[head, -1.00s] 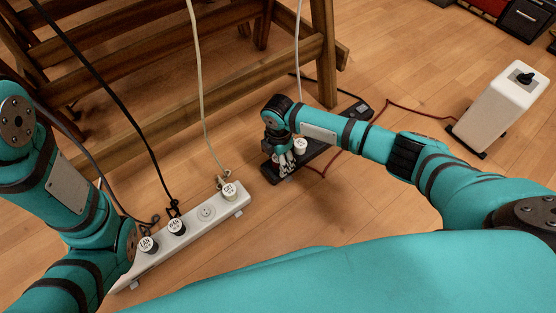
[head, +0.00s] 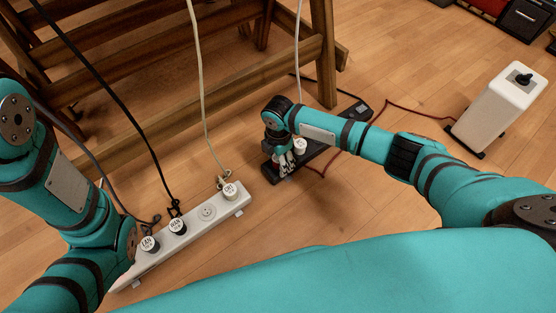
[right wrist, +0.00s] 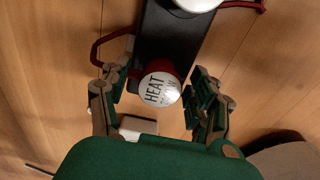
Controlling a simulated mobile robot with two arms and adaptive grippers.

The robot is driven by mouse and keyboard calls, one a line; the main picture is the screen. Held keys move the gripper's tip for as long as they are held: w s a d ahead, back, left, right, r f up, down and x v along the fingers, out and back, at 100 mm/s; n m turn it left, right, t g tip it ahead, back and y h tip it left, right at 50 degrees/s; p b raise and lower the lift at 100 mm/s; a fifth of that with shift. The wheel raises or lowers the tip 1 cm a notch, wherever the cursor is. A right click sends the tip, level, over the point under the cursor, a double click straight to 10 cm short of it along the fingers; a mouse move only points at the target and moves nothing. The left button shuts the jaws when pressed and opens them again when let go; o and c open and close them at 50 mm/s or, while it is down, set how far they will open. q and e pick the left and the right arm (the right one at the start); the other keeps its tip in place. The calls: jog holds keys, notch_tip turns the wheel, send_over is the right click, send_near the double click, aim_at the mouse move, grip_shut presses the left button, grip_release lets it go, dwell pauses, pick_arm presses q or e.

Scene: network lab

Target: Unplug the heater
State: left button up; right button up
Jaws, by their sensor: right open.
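The heater (head: 500,108) is a white upright box at the right of the head view. A red cord runs from it to a black power strip (head: 318,157). In the right wrist view a red plug with a white round cap (right wrist: 158,90) marked "HEAT" sits at the end of the black strip (right wrist: 172,42). My right gripper (head: 287,166) is over that end, its fingers hiding most of the plug in the head view. In the right wrist view the gripper (right wrist: 165,98) is open, with a finger on each side of the plug. My left gripper is out of view.
A white-capped plug (head: 300,146) stands close beside my right gripper on the black strip. A white power strip (head: 192,219) with several labelled plugs lies at the left. A wooden rack (head: 180,75) stands behind. Open floor (head: 400,80) lies toward the heater.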

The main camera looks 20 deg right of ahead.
jog(key=shift+p, duration=0.4)
grip_shut()
dwell(0.4)
jog(key=shift+r, duration=0.15)
